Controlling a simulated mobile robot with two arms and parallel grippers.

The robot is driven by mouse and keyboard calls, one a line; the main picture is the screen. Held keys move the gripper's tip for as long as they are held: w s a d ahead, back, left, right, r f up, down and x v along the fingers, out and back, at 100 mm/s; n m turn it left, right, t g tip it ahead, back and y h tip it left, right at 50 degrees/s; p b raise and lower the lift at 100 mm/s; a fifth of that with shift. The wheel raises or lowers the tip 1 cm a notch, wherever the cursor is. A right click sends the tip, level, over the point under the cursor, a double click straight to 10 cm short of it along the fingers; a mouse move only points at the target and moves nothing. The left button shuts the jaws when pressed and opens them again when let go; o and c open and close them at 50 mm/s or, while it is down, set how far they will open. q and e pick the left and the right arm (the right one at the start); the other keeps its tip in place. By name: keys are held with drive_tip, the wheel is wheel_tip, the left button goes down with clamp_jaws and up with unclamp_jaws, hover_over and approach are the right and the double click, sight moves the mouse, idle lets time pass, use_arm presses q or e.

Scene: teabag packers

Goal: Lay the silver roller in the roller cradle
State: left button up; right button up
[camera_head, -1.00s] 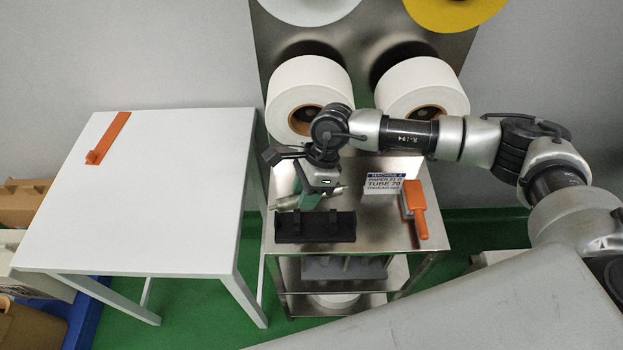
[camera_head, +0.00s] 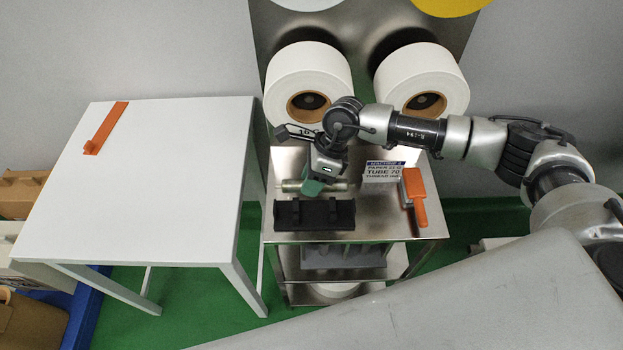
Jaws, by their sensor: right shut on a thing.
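The silver roller (camera_head: 291,186) lies across the picture just behind the black roller cradle, roughly level. My right gripper (camera_head: 313,187) is shut on the roller near its middle and hides part of it. The roller cradle (camera_head: 314,214) is a black holder near the front left of the steel cart top. The roller appears just behind the cradle; I cannot tell how high it is above the cart top. My left gripper is not in view.
A sign (camera_head: 382,171) and an orange-handled tool (camera_head: 415,196) are right of the cradle on the steel cart (camera_head: 375,222). Large white paper rolls (camera_head: 309,78) stand behind. A white table (camera_head: 150,190) at left holds an orange piece (camera_head: 105,128) and is mostly bare.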

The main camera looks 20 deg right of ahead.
drive_tip(key=shift+f+b, duration=3.65)
drive_tip(key=shift+f, duration=0.6)
drive_tip(key=o, duration=1.1)
drive_tip(key=shift+c, duration=0.2)
